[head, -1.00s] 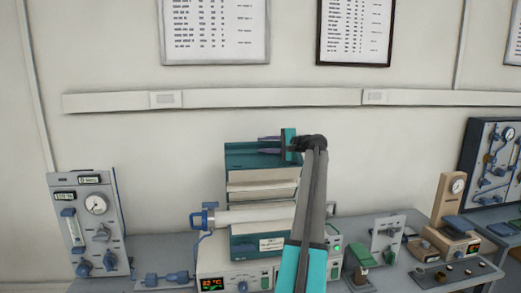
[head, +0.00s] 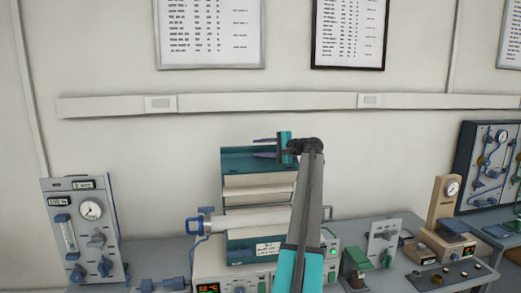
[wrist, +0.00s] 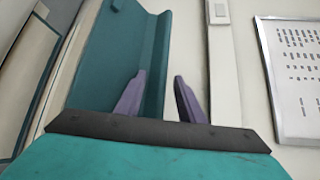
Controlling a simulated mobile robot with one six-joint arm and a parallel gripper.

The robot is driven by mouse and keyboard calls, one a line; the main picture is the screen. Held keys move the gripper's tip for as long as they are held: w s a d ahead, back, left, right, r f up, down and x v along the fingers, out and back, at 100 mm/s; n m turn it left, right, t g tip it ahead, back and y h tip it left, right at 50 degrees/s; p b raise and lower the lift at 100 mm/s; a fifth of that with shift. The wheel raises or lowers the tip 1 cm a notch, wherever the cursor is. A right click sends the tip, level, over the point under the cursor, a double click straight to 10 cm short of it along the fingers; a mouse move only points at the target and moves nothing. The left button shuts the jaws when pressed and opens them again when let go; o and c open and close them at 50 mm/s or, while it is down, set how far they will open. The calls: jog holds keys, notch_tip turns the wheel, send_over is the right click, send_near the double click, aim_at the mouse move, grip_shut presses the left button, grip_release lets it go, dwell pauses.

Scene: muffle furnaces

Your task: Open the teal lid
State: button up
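The teal lid (head: 238,162) of the tube furnace stands raised, its cream lining (head: 258,187) facing out above a pale tube (head: 255,220). The furnace's teal lower half (head: 240,246) is below the tube. My gripper (head: 264,147) is at the lid's upper edge, reaching in from the right. In the wrist view, the two purple fingers of my gripper (wrist: 158,98) stand apart, with the teal lid (wrist: 120,50) running beyond and partly between them. I see no finger pressed on the lid; whether one touches it I cannot tell.
A gauge panel (head: 82,230) stands at the left, and small bench instruments (head: 383,240) stand at the right. A wall rail (head: 250,100) and framed charts (head: 349,30) are behind and above. The wall between lid and rail is clear.

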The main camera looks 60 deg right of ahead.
jog(key=s+a+r+b, duration=0.1)
jog(key=s+r+b, duration=0.1)
jog(key=s, duration=1.1)
jog(key=shift+s+r+b, duration=0.25)
jog(key=shift+s+b, duration=0.05)
jog(key=shift+b, duration=0.6)
